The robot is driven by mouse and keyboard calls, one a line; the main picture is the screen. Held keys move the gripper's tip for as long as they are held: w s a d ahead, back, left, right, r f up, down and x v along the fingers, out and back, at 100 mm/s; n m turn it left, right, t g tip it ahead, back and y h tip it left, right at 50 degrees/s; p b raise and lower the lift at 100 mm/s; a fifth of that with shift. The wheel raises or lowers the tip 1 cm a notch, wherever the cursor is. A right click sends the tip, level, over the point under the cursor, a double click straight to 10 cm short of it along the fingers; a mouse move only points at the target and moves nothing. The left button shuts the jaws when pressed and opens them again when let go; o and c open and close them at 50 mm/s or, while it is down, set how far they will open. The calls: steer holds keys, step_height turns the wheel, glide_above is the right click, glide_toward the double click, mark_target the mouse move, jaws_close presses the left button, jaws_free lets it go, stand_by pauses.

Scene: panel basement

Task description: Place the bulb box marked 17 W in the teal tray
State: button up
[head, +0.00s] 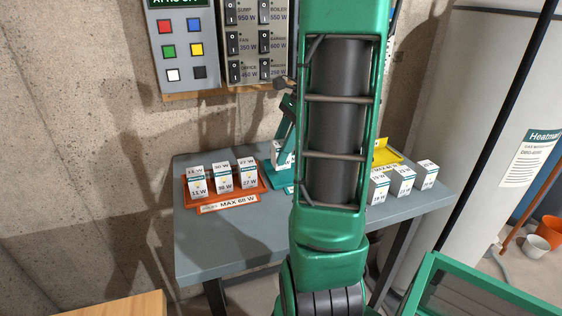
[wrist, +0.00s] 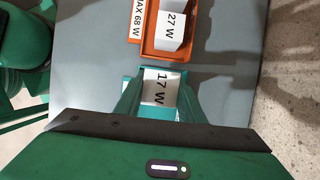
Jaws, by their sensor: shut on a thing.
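The bulb box marked 17 W (wrist: 160,87) is between the fingers of my gripper (wrist: 158,84) in the wrist view, and the gripper is shut on it. In the head view the held box (head: 279,155) shows in part behind my arm, beside a green finger. The teal tray (head: 277,176) is partly hidden by my arm in the head view; its edge also shows in the wrist view (wrist: 185,116) around and below the box. The box is over or in the tray; I cannot tell if it touches the floor of the tray.
An orange tray (head: 262,187) marked MAX 68 W holds several bulb boxes on the left of the grey table (head: 225,246). A yellow tray (head: 385,153) is behind my arm on the right. Several white boxes (head: 402,181) stand in front of it. A switch panel (head: 258,45) hangs above.

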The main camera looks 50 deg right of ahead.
steer(key=shift+d+f, duration=0.3)
steer(key=shift+f, duration=1.9)
steer(key=shift+f, duration=0.1)
steer(key=o, duration=0.7)
steer(key=shift+o, duration=0.2)
